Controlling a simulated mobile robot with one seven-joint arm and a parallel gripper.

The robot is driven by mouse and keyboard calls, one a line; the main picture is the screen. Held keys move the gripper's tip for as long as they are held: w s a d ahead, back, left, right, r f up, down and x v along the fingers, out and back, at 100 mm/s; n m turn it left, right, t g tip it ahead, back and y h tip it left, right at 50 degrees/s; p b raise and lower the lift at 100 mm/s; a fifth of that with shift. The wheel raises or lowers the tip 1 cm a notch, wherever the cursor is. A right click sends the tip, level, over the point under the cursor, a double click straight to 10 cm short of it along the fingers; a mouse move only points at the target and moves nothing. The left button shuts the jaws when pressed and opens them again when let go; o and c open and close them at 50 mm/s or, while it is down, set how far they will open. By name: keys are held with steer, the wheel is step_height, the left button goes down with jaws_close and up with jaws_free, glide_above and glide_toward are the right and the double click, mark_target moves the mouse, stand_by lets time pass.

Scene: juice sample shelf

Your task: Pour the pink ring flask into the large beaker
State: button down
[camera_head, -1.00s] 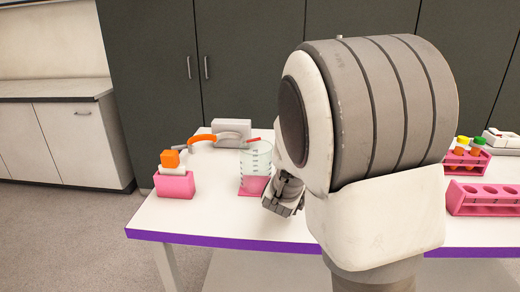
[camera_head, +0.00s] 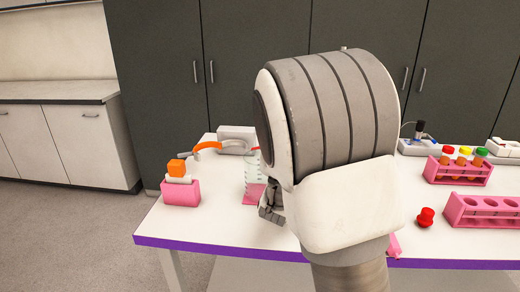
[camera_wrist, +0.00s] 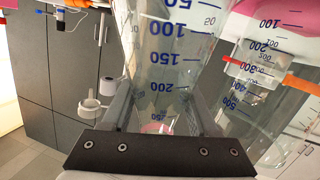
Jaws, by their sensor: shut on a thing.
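My gripper (camera_wrist: 162,112) is shut on a clear flask (camera_wrist: 178,65) with blue marks, which stands between the two fingers in the wrist view. A little pink shows through its glass near the fingers. Its contents cannot be made out. The large beaker (camera_wrist: 255,75), clear with marks up to 500, is close beside the flask on the right of the wrist view. In the head view the large beaker (camera_head: 251,172) is partly hidden behind my arm, above a pink mat (camera_head: 254,195). Part of my gripper (camera_head: 270,213) shows just right of the beaker; the flask is hidden there.
A pink holder (camera_head: 181,193) with an orange-topped item stands at the table's left. A grey box (camera_head: 237,138) and orange curved piece (camera_head: 208,147) lie behind. At right are a capped-tube rack (camera_head: 458,172), an empty pink rack (camera_head: 485,212) and a red item (camera_head: 426,217).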

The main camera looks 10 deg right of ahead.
step_height(320, 180, up, 7)
steer(key=w+a+n+h+p, duration=0.1)
steer(key=n+p, duration=0.4)
steer(key=p, duration=0.9)
steer(key=shift+w+a+n+g, duration=0.15)
steer(key=shift+a+n+g, duration=0.15)
steer(key=shift+a+n, duration=0.15)
steer(key=shift+d+f+n+h+p, duration=0.15)
steer(key=shift+f+n+h+p, duration=0.3)
steer(key=shift+n, duration=0.4)
steer(key=shift+d+r+n+p, duration=0.1)
steer(key=shift+r+n+p, duration=0.45)
steer(key=shift+n+p, duration=0.4)
stand_by(0.4)
steer(key=shift+s+f+n+h, duration=0.15)
steer(key=shift+f+n, duration=0.15)
steer(key=shift+f, duration=0.25)
steer(key=shift+s+f+n+h, duration=0.1)
steer(key=shift+f+n, duration=0.15)
steer(key=shift+f, duration=0.25)
steer(key=shift+w, duration=0.1)
steer(key=shift+r, duration=0.35)
steer(key=shift+w+a+r+n+p, duration=0.2)
steer(key=shift+r+n+p, duration=0.25)
steer(key=shift+p, duration=0.4)
steer(key=shift+w+a+r+n+p, duration=0.1)
steer(key=shift+a+r+n+p, duration=0.3)
steer(key=shift+p, duration=0.45)
